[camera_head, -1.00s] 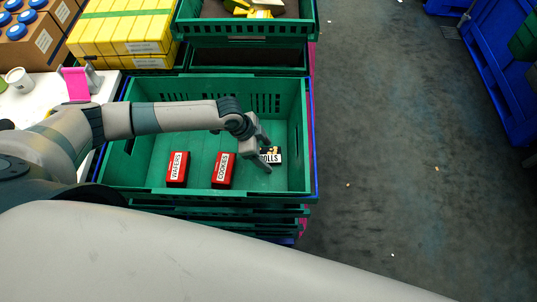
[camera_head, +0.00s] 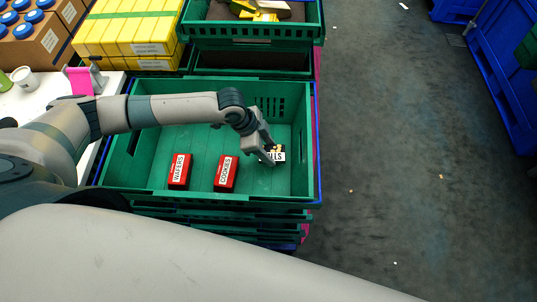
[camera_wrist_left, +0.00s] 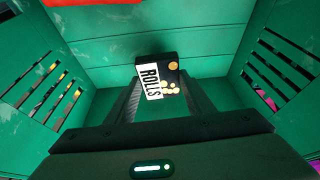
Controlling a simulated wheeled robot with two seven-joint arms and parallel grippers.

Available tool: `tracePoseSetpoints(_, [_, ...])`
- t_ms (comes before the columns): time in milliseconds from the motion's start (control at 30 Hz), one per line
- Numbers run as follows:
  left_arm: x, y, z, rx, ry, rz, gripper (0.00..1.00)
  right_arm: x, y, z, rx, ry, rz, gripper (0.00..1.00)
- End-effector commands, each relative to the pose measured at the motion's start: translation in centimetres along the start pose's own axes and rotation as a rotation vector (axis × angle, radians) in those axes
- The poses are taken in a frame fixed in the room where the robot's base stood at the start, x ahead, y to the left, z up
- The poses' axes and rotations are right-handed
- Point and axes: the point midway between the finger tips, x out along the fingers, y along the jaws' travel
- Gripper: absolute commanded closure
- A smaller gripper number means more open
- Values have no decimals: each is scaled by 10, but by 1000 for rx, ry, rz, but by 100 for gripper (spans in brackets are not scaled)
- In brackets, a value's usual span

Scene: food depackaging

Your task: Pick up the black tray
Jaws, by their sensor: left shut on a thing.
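The black tray (camera_head: 279,156) is a small black pack with a white label reading "ROLLS" and round yellowish shapes on it. It is at the right side of the green crate (camera_head: 240,200). My left gripper (camera_head: 272,159) reaches down into the crate and is shut on the pack, partly covering it in the head view. In the left wrist view the black tray (camera_wrist_left: 160,74) sits between the two fingertips (camera_wrist_left: 161,88). I cannot tell whether it touches the crate floor. My right gripper is not in view.
A red wafers box (camera_head: 180,171) and a red cookies box (camera_head: 226,174) stand in the crate, left of my gripper. The crate walls rise around them. Another green crate (camera_head: 250,30) stands behind, with yellow packs (camera_head: 125,35) beside it.

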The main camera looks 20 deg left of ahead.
Motion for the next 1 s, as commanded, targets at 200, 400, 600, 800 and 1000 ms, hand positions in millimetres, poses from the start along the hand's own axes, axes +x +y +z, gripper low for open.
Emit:
tracePoseSetpoints(200, [-33,-1,-14,2,2,-3,76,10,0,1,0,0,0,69])
tracePoseSetpoints(400, [-51,0,-21,0,1,-1,76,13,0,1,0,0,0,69])
tracePoseSetpoints(600, [-54,0,-22,0,0,0,76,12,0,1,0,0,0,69])
tracePoseSetpoints(800, [-54,0,-22,0,0,0,76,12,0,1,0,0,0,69])
tracePoseSetpoints(1000, [-54,0,-23,-2,0,-1,76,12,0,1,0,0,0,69])
